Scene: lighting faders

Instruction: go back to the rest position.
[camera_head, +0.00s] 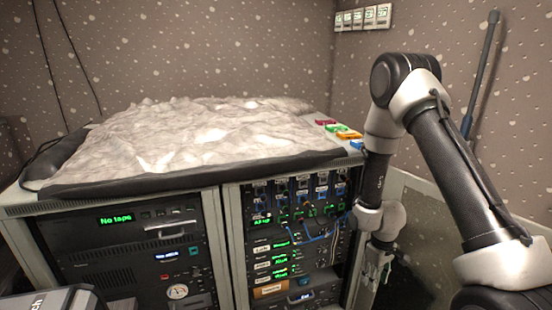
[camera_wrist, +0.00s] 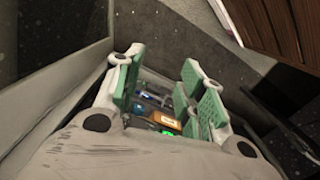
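My gripper (camera_head: 376,272) hangs low at the right side of the equipment rack (camera_head: 231,230) in the head view, below my bent arm. In the wrist view my gripper (camera_wrist: 160,82) shows two green-padded fingers standing apart, with nothing held between them. Part of a panel with an orange label (camera_wrist: 171,122) and a small green light shows in the gap between the fingers. In the head view the fingertips are small, and I cannot tell whether they touch the rack.
A crumpled pale cover (camera_head: 205,140) lies on top of the rack, with coloured blocks (camera_head: 345,132) at its right corner. Blue cables (camera_head: 322,237) hang on the rack's front. A wooden-looking panel (camera_wrist: 270,22) stands at upper right in the wrist view, beyond grey floor.

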